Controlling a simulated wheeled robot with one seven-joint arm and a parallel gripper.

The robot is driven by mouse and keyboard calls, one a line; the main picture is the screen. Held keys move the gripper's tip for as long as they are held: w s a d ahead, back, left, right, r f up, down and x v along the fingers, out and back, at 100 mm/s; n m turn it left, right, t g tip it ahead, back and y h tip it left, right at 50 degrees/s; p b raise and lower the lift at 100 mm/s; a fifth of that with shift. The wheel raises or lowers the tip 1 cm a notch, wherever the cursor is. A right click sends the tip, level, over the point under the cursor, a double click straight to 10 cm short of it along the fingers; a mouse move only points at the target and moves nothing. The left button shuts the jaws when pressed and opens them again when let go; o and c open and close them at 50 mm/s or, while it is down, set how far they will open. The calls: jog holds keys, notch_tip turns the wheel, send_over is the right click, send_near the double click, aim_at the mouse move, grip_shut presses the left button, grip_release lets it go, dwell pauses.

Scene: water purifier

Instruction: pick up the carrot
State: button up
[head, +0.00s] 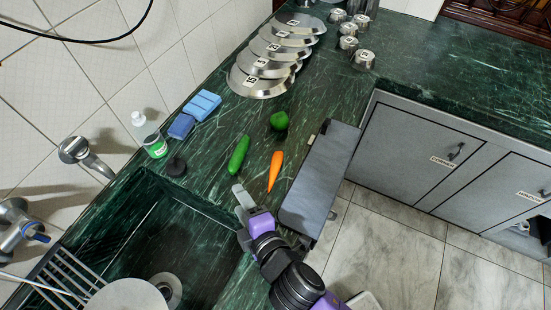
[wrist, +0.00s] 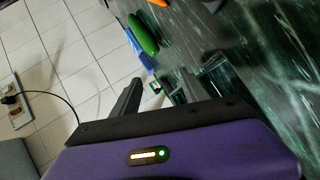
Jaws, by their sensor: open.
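The orange carrot (head: 275,171) lies on the green marble counter (head: 215,165) in the head view, between a green cucumber (head: 239,156) and the counter's front edge. Its orange edge shows at the top of the wrist view (wrist: 158,3), mostly cut off. My gripper (head: 241,203) is near the sink's corner, a short way to the lower left of the carrot and apart from it. The fingers are open and empty in the wrist view (wrist: 160,76). The cucumber also shows in the wrist view (wrist: 143,35), beyond the fingers.
A green pepper-like item (head: 279,121) lies above the carrot. A sink (head: 175,235) is on the lower left. Several metal lids (head: 264,83) lie farther back.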

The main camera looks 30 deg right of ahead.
aim_at(276, 164)
jog(key=w+n+h, duration=0.2)
jog(key=w+n, duration=0.1)
jog(key=w+d+n+h+p, duration=0.1)
jog(key=w, duration=0.1)
jog(key=shift+r+n+g, duration=0.35)
jog(key=shift+n+g, duration=0.05)
jog(key=shift+w+d+n+h, duration=0.25)
jog(key=shift+d+n+h, duration=0.25)
jog(key=shift+h, duration=0.05)
jog(key=shift+w+d+n+h, duration=0.25)
jog(key=shift+d+n+h, duration=0.25)
jog(key=shift+h, duration=0.05)
jog(key=s+d+n+h, duration=0.1)
jog(key=d, duration=0.1)
jog(key=s+d+n+g+h, duration=0.1)
jog(key=d+f+n+g+h, duration=0.1)
jog(key=d+h, duration=0.1)
jog(key=shift+s+d+f+n, duration=0.1)
jog(key=shift+s+d+n, duration=0.25)
jog(key=shift+s+n, duration=0.05)
jog(key=shift+s+d+f+n, duration=0.1)
jog(key=shift+s+d+n, duration=0.1)
jog(key=shift+d+n, duration=0.2)
jog(key=shift+g, duration=0.3)
jog(key=shift+x, duration=3.75)
jog(key=shift+w+a, duration=0.1)
grip_shut()
